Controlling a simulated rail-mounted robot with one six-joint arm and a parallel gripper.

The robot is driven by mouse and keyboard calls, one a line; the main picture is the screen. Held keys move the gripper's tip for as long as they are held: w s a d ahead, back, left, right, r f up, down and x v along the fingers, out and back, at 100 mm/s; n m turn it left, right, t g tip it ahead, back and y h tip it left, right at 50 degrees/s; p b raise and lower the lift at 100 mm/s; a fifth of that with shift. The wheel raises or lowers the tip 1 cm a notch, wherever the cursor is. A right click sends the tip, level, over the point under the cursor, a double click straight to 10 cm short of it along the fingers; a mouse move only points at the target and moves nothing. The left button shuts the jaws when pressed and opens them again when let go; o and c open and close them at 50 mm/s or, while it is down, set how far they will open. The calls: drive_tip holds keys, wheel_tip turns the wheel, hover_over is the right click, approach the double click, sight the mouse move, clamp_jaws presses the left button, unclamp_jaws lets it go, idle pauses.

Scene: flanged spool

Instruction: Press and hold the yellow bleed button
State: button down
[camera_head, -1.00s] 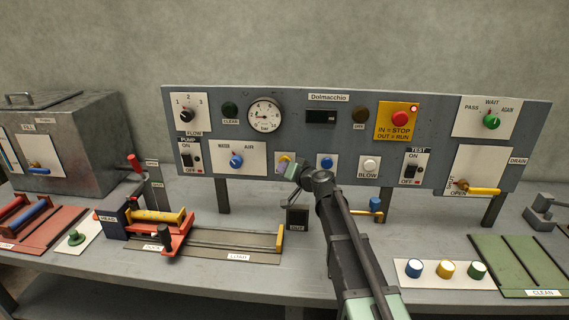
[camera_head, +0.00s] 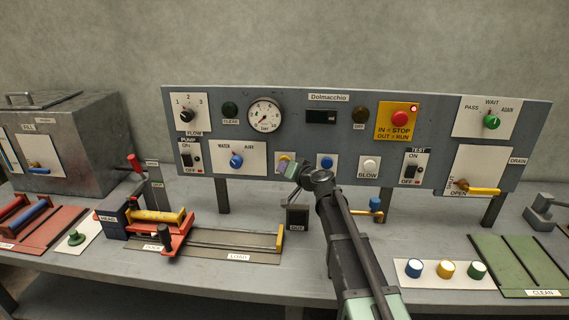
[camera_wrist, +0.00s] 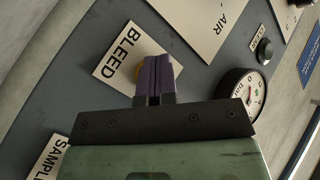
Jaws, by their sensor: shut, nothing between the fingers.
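The yellow bleed button sits on a white plate marked BLEED (camera_wrist: 112,62) on the grey panel. In the wrist view only a sliver of the yellow button (camera_wrist: 138,71) shows beside my purple fingers, which hide the rest. My gripper (camera_wrist: 155,62) is shut and empty, with its fingertips over the button. In the head view the gripper (camera_head: 286,167) is in front of the small white plate (camera_head: 278,170) at the panel's lower middle. I cannot tell whether the fingertips touch the button or whether it is pushed in.
A blue button (camera_head: 327,162) and a white BLOW button (camera_head: 369,164) sit to the right. The blue WATER/AIR knob (camera_head: 236,161) is to the left. The red stop button (camera_head: 400,118) is above right. The bench below holds a slide fixture and a row of coloured caps (camera_head: 445,269).

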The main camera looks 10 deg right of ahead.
drive_tip(key=shift+s+a, duration=0.15)
drive_tip(key=shift+s, duration=0.6)
drive_tip(key=s, duration=0.2)
drive_tip(key=s+a, duration=0.1)
drive_tip(key=s, duration=0.2)
idle(0.4)
drive_tip(key=s+f+n+g+h+p, duration=0.1)
drive_tip(key=s+f+g+h, duration=0.1)
drive_tip(key=s+f+g, duration=0.5)
drive_tip(key=s+f+n+g+h, duration=0.1)
drive_tip(key=s+f+g, duration=0.25)
drive_tip(key=s, duration=0.65)
drive_tip(key=s+d+f+m+g+h+p, duration=0.1)
drive_tip(key=s+d+g+h, duration=0.2)
drive_tip(key=s, duration=1)
drive_tip(key=d+h, duration=0.3)
drive_tip(key=d, duration=0.2)
drive_tip(key=shift+d+f, duration=0.35)
drive_tip(key=shift+d, duration=0.05)
